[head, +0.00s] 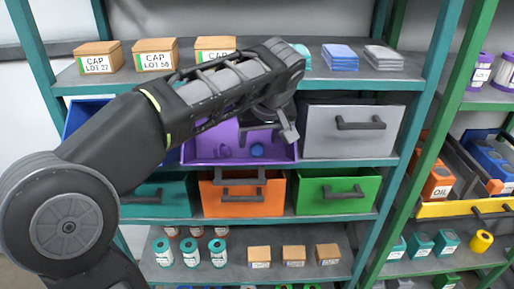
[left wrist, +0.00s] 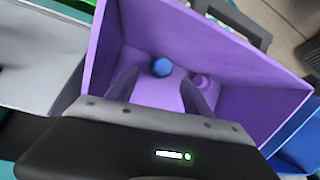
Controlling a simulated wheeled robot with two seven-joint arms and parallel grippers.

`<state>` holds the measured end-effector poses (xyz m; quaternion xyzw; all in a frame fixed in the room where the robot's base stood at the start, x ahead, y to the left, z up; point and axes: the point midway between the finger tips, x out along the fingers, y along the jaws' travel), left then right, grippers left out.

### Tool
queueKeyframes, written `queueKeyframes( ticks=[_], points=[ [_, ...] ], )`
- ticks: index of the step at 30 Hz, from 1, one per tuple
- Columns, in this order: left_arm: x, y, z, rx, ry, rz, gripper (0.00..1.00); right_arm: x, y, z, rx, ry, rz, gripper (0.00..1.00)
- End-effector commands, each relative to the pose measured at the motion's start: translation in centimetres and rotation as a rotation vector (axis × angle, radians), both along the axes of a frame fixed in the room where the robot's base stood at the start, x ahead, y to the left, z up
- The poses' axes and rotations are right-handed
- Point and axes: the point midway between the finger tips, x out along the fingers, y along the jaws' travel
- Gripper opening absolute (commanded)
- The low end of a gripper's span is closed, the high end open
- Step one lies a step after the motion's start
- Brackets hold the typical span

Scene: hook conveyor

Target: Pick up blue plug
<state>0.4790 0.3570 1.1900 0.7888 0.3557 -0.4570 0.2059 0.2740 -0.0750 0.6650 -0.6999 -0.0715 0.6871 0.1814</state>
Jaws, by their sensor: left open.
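The blue plug (head: 257,150) is a small round blue thing inside the open purple drawer (head: 200,150). In the left wrist view, the blue plug (left wrist: 162,67) lies on the floor of the purple drawer (left wrist: 240,73), beside a purple plug (left wrist: 201,80). My left gripper (head: 270,132) is over the drawer in the head view. In the left wrist view, my left gripper (left wrist: 160,80) is open and empty, pointing into the drawer, with the blue plug showing between and beyond its fingertips. My right gripper is out of view.
A grey drawer (head: 345,140) is right of the purple one, and a blue bin (head: 82,115) is at left. Teal, orange (head: 240,207) and green (head: 335,200) drawers sit below. Boxes labelled CAP (head: 155,57) stand on the shelf above. A green post (head: 440,130) rises at right.

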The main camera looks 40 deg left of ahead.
Motion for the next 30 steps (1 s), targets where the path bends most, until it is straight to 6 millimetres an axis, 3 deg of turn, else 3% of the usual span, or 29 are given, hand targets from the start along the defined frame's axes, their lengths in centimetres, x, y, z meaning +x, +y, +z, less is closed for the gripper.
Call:
queueKeyframes(
  ticks=[7, 25, 30],
  points=[
    [0.8, 1.1, -2.4, -0.001, 0.002, -0.001, 0.60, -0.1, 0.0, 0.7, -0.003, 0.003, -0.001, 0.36],
    [0.9, 1.1, -2.5, 0.000, 0.000, -0.001, 0.60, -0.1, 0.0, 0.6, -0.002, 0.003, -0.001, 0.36],
    [0.9, 1.1, -2.5, 0.000, 0.000, -0.001, 0.46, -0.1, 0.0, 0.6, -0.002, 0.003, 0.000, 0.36]
  ],
)
